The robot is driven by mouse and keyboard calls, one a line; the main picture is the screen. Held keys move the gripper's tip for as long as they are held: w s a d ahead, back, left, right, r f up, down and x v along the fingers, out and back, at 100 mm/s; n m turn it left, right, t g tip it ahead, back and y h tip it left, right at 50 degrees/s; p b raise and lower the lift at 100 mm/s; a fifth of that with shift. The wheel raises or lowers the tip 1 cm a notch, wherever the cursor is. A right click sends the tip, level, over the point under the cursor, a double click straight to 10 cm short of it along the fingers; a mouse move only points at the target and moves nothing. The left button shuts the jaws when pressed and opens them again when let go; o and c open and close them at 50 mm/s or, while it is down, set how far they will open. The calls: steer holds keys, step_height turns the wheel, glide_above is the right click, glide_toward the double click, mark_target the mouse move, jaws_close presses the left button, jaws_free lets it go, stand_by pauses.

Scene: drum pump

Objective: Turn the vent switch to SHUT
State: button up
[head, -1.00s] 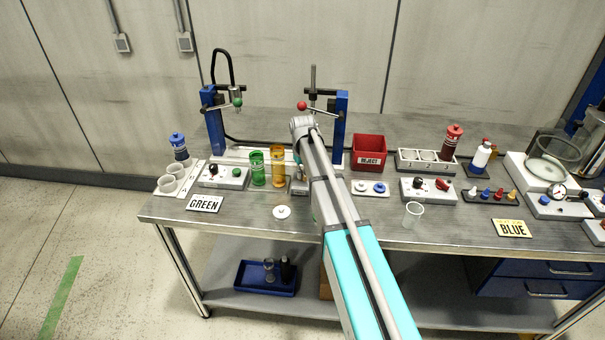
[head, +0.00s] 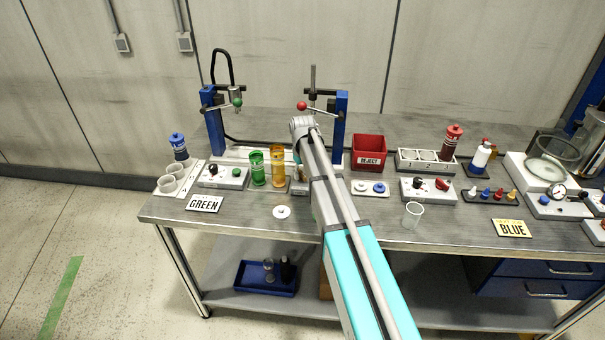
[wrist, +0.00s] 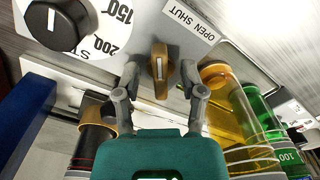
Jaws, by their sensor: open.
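The vent switch is a gold-brown lever (wrist: 160,72) with a white line on its face. It sits on a pale panel beside a white label reading OPEN SHUT (wrist: 189,20). My gripper (wrist: 163,90) is open in the wrist view, with one grey finger on each side of the lever. I cannot tell whether either finger touches it. The lever's line points roughly up and down in the wrist view. In the head view my arm hides the switch and most of my gripper.
A black dial knob (wrist: 60,22) on a numbered white scale is close to the left finger. An amber cylinder (wrist: 236,110) and a green one (wrist: 270,115) stand close on the right. A black cylinder with a tan collar (wrist: 95,140) is at lower left.

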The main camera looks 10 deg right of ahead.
mark_target(303, 174)
steer(key=shift+m, duration=0.5)
steer(key=shift+a, duration=0.1)
step_height(303, 174, up, 14)
steer(key=p, duration=1.4)
steer(key=s+f+m+b, duration=0.1)
steer(key=s+f+b, duration=0.1)
steer(key=s, duration=1.2)
steer(key=s+f+m+b, duration=0.1)
steer(key=s+f+b, duration=0.2)
steer(key=s, duration=1.1)
steer(key=shift+s+m, duration=0.3)
steer(key=shift+s, duration=0.05)
